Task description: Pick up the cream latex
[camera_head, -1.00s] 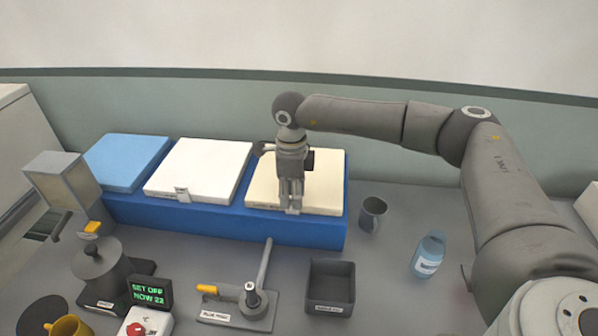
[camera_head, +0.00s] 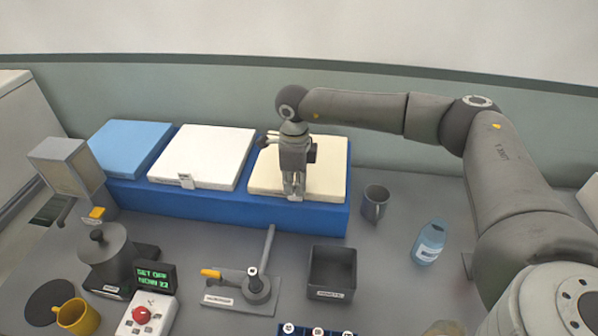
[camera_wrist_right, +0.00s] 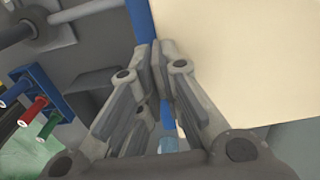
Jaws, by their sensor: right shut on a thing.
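The cream latex (camera_head: 328,170) is a flat square slab on the right end of a long blue base (camera_head: 240,208). My right gripper (camera_head: 294,194) points down at the front edge of the slab. Its fingers are closed there and hide the small part they grip. In the right wrist view the closed fingers (camera_wrist_right: 160,62) lie against the left edge of the slab (camera_wrist_right: 245,60). A white slab (camera_head: 205,155) with a small front tab and a light blue slab (camera_head: 130,148) lie to the left on the same base. My left gripper is not in view.
A grey mug (camera_head: 375,203) and a blue bottle (camera_head: 429,243) stand right of the base. In front are a dark open bin (camera_head: 331,272), a lever device (camera_head: 245,288), a green-lit display (camera_head: 154,278) and a yellow mug (camera_head: 77,317). A wall stands behind.

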